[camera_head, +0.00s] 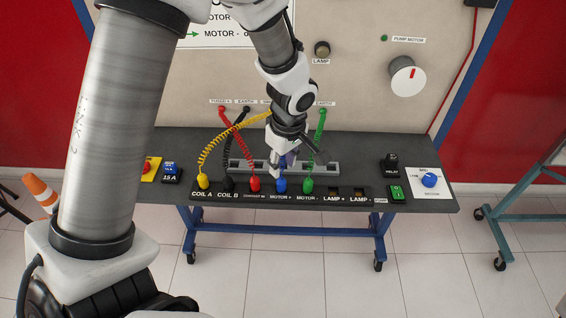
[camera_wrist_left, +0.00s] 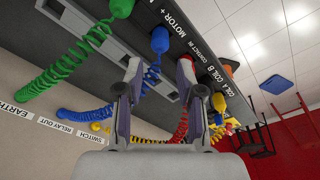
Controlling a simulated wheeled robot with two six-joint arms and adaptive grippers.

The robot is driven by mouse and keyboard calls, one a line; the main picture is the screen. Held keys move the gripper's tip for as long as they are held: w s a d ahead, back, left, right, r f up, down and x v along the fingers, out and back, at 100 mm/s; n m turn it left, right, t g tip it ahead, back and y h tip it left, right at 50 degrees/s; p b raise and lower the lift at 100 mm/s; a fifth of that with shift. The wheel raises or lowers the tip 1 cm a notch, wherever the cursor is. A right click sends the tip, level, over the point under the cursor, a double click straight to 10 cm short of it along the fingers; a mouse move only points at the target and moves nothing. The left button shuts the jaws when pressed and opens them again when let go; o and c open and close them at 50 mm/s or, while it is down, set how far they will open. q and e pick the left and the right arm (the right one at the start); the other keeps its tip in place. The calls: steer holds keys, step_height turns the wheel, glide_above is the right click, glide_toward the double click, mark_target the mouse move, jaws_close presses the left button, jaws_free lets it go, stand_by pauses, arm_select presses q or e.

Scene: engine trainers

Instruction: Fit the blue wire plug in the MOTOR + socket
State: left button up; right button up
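The blue wire plug (camera_head: 281,185) stands upright at the MOTOR + label (camera_head: 281,197) on the front socket strip, and looks seated there. In the left wrist view the blue plug (camera_wrist_left: 160,40) sits at the strip with its coiled blue wire trailing back between my fingers. My left gripper (camera_head: 294,160) is just behind and above the plug. Its fingers are spread apart in the wrist view (camera_wrist_left: 161,72), with a gap on both sides of the plug, and appear not to touch it. The socket hole is hidden under the plug. My right gripper is not in view.
A green plug (camera_head: 308,185) stands close on the right at MOTOR -, and a red plug (camera_head: 254,184) close on the left. Black (camera_head: 228,183) and yellow (camera_head: 203,181) plugs stand farther left. Coiled wires rise to the back panel. A grey slotted rail (camera_head: 240,165) lies behind.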

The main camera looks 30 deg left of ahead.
arm_select(q)
steer(key=shift+o, duration=0.3)
steer(key=o, duration=0.5)
steer(key=r, duration=0.4)
steer(key=d+r, duration=0.1)
steer(key=r, duration=0.6)
steer(key=shift+s+d+r, duration=0.15)
steer(key=shift+d+r, duration=0.05)
steer(key=shift+r, duration=0.2)
